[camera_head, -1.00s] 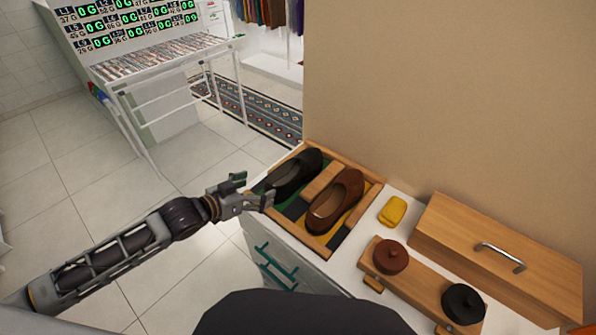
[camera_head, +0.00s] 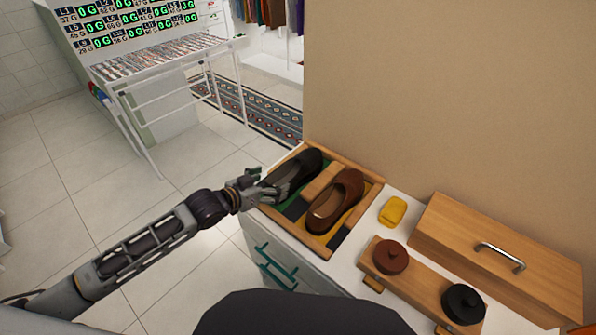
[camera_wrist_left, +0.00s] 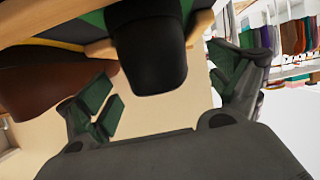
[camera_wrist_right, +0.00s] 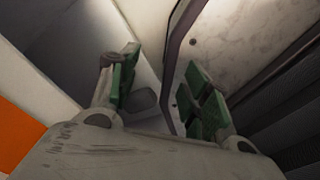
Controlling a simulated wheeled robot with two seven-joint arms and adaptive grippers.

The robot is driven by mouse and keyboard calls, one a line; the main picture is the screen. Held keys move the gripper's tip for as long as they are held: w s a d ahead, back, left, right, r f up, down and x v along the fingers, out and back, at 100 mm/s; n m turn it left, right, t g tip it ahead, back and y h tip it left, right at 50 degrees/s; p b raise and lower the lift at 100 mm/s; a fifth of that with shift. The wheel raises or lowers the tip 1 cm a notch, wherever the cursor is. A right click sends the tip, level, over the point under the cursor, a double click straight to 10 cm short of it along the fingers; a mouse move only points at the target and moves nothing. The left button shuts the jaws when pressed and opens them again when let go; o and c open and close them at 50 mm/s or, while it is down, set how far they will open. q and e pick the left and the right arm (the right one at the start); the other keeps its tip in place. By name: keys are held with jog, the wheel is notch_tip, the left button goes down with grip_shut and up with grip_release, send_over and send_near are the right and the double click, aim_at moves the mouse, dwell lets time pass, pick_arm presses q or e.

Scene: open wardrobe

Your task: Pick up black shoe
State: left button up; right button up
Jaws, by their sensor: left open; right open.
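The black shoe (camera_head: 298,173) lies in the left compartment of a wooden tray (camera_head: 319,250). A brown shoe (camera_head: 336,200) lies in the compartment to its right. My left gripper (camera_head: 266,184) is open at the tray's left edge, at the near end of the black shoe. In the left wrist view the black shoe (camera_wrist_left: 150,50) reaches in between the two spread green-padded fingers, with a gap on both sides. The brown shoe (camera_wrist_left: 50,85) is close by the left finger there. My right gripper (camera_wrist_right: 160,92) is open and empty, seen only in its wrist view.
The tray stands on a white cabinet top. To its right are a yellow object (camera_head: 393,211), a wooden board with a brown lidded knob (camera_head: 390,257) and a black one (camera_head: 463,303), and a wooden box (camera_head: 490,255) with a metal handle. Open floor lies left.

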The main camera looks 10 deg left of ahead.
aim_at(282, 176)
pick_arm(q)
jog(key=shift+w+d, duration=0.1)
jog(key=shift+w, duration=0.05)
dwell(0.3)
jog(key=shift+x, duration=2.5)
jog(key=shift+d+r, duration=0.1)
jog(key=shift+d, duration=0.05)
jog(key=shift+r, duration=0.1)
jog(key=c, duration=1.3)
jog(key=shift+c, duration=0.2)
notch_tip(282, 176, up, 10)
